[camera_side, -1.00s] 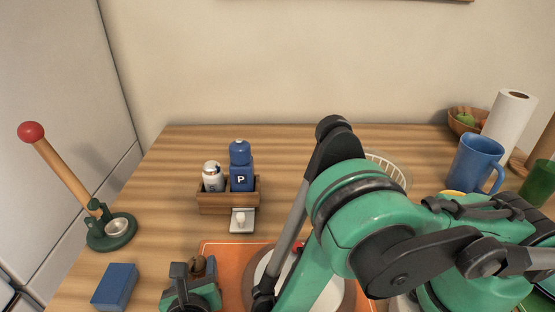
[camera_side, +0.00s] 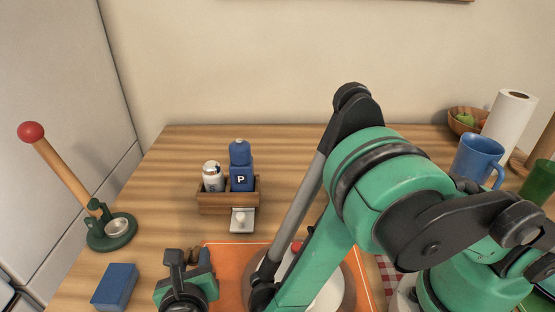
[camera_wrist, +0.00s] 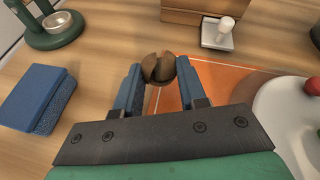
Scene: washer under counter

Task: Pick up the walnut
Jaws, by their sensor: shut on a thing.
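In the side view my gripper (camera_side: 187,258) is near the left end of the orange board. The walnut (camera_side: 204,256) is mostly hidden behind it there. I cannot tell how far the walnut is above the surface.
A blue sponge block (camera_side: 115,287) lies left of my gripper. A green stand with a red-knobbed wooden lever (camera_side: 110,232) is behind it. A wooden caddy (camera_side: 228,203) with two shakers stands at the back.

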